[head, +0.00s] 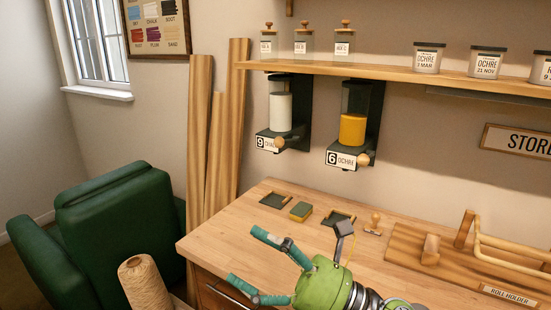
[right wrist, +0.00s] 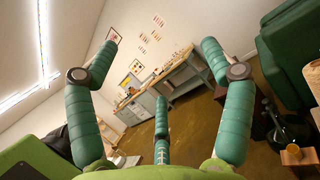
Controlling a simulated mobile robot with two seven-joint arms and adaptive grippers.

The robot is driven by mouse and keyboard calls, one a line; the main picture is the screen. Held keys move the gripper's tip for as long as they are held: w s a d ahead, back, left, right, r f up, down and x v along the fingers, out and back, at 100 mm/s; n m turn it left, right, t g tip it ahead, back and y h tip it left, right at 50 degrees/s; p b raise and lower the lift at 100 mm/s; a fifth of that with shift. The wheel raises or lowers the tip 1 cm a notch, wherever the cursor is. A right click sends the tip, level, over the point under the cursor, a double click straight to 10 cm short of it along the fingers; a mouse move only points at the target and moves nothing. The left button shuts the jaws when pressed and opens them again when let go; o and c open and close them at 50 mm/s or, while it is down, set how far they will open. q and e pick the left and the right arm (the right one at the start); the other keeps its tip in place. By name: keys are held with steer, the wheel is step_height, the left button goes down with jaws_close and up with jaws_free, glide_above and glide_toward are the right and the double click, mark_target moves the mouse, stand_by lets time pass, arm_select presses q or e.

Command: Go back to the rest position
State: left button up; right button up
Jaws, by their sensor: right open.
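My right gripper (head: 280,262) is in the lower middle of the head view, over the front left part of the wooden table (head: 235,240). Its green fingers are spread wide with nothing between them. The right wrist view also shows my right gripper (right wrist: 160,75) open and empty, with the floor, a far workbench (right wrist: 185,75) and a wall beyond its fingers. My left gripper is not in view.
Small dark trays (head: 274,201), a green-yellow block (head: 300,211) and a wooden stamp (head: 374,223) lie behind the gripper. A roll holder (head: 405,245) is at right. A green armchair (head: 115,225) and twine spool (head: 143,282) stand left of the table.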

steer(key=w+d+f+m+t+h, duration=0.4)
steer(key=d+m+t+h, duration=0.25)
steer(key=m, duration=0.65)
steer(key=w+d+f+m+t+h, duration=0.35)
steer(key=d+m+t+h, duration=0.35)
steer(key=m, duration=0.6)
steer(key=s+d+f+m+g+h, duration=0.1)
steer(key=d+f+m+g+h, duration=0.15)
steer(key=f+m, duration=0.2)
steer(key=s+d+f+m+g+h, duration=0.2)
steer(key=f+m+h, duration=0.2)
steer(key=f, duration=0.2)
steer(key=s+d+f+m+g+h, duration=0.1)
steer(key=s+d+f+m+g, duration=0.1)
steer(key=s+f+m+g, duration=0.6)
steer(key=s+d+f+m+g, duration=0.25)
steer(key=s+f+g, duration=0.25)
steer(key=s+f, duration=0.85)
step_height(320, 180, down, 20)
steer(key=s, duration=0.2)
steer(key=s+d+f+g, duration=0.2)
steer(key=s+f, duration=1.3)
steer(key=shift+s+n, duration=0.25)
steer(key=shift+n, duration=0.05)
steer(key=shift+d, duration=0.1)
